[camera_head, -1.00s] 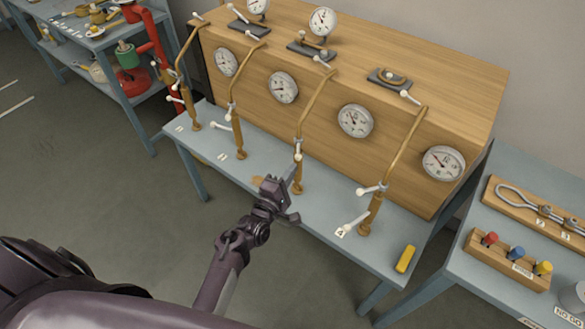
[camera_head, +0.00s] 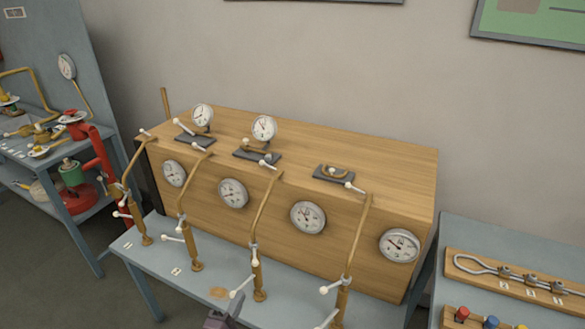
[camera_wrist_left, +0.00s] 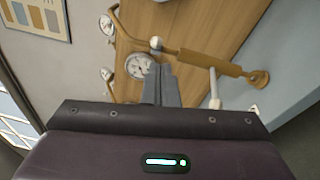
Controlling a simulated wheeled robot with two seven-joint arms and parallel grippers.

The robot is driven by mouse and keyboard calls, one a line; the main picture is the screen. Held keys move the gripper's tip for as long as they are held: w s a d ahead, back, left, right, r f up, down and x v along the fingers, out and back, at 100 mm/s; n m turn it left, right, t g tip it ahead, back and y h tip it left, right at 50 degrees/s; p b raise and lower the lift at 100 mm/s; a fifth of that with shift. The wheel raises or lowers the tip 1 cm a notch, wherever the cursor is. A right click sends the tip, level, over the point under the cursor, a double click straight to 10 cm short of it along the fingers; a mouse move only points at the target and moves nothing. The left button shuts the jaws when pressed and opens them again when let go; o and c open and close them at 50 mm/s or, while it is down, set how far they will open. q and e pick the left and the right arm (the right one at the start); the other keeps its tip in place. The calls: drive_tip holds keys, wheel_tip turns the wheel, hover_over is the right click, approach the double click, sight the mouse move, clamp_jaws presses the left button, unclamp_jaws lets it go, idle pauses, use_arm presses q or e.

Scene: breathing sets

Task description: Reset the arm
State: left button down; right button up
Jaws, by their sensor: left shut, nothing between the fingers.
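My left gripper (camera_head: 228,315) shows only in part at the bottom edge of the head view, in front of the bench. In the left wrist view its fingers (camera_wrist_left: 161,85) are together with nothing between them. Beyond the fingertips, that view shows a brass pipe stand (camera_wrist_left: 215,62) with white-tipped handles and a round gauge (camera_wrist_left: 139,66). The gripper holds nothing; whether it touches the stand cannot be told. My right gripper is in neither view.
A wooden cabinet (camera_head: 330,158) with several gauges stands on a blue-grey bench (camera_head: 215,277). Upright brass pipes (camera_head: 265,215) line its front. A second table (camera_head: 490,235) with a rack of coloured knobs is at right. A shelf (camera_head: 75,235) with red and green equipment is at left.

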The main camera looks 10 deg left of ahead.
use_arm(q)
drive_tip(key=s+d+f+m+g, duration=0.2)
drive_tip(key=s+f+m+g, duration=0.15)
drive_tip(key=f, duration=0.55)
drive_tip(key=s+d+f+m+g, duration=0.25)
drive_tip(key=s+f, duration=0.25)
drive_tip(key=f, duration=0.3)
drive_tip(key=s+d+f+m+g, duration=0.1)
drive_tip(key=s+f+m+g, duration=0.3)
drive_tip(key=f, duration=0.5)
drive_tip(key=s+a+f+m+g, duration=0.2)
drive_tip(key=s+f, duration=0.3)
drive_tip(key=s, duration=0.4)
drive_tip(key=s+a+f+m+g+y, duration=0.1)
drive_tip(key=s+a+f+m+g, duration=0.2)
drive_tip(key=s, duration=0.6)
drive_tip(key=s+a+f+m+g+y, duration=0.1)
drive_tip(key=s+a+f+m+g, duration=0.1)
drive_tip(key=s+f+m, duration=0.4)
drive_tip(key=s+f, duration=0.1)
drive_tip(key=s, duration=0.2)
drive_tip(key=shift+s+a+b, duration=0.3)
drive_tip(key=shift+s+a, duration=0.1)
